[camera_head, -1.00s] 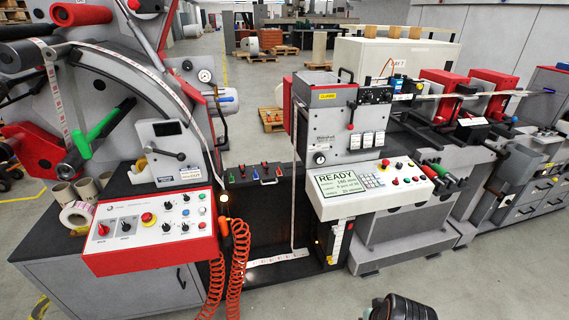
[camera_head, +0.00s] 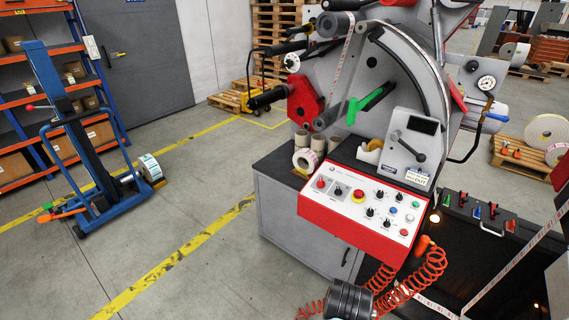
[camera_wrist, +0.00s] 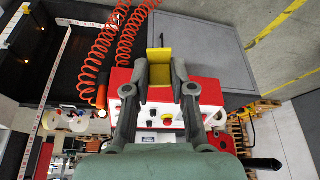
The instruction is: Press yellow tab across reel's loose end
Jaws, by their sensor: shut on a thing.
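In the wrist view my gripper (camera_wrist: 160,75) is shut on a yellow tab (camera_wrist: 159,55), which stands out flat between the fingertips. The tab is apart from any reel there. In the head view a small label reel (camera_head: 305,160) sits on the grey cabinet, left of the red-and-white control panel (camera_head: 355,205). Another label reel (camera_head: 149,168) stands upright at the foot of a blue lift trolley (camera_head: 75,140). A loose end cannot be made out on either reel. My gripper's fingers do not show in the head view.
The rewinder (camera_head: 400,75) stands behind the panel, with a green-handled lever (camera_head: 352,110). Coiled orange hoses (camera_head: 410,280) hang below the panel. Label web (camera_head: 515,260) runs at the lower right. Floor between trolley and cabinet (camera_head: 300,225) is clear. A pallet with rolls (camera_head: 540,150) is at right.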

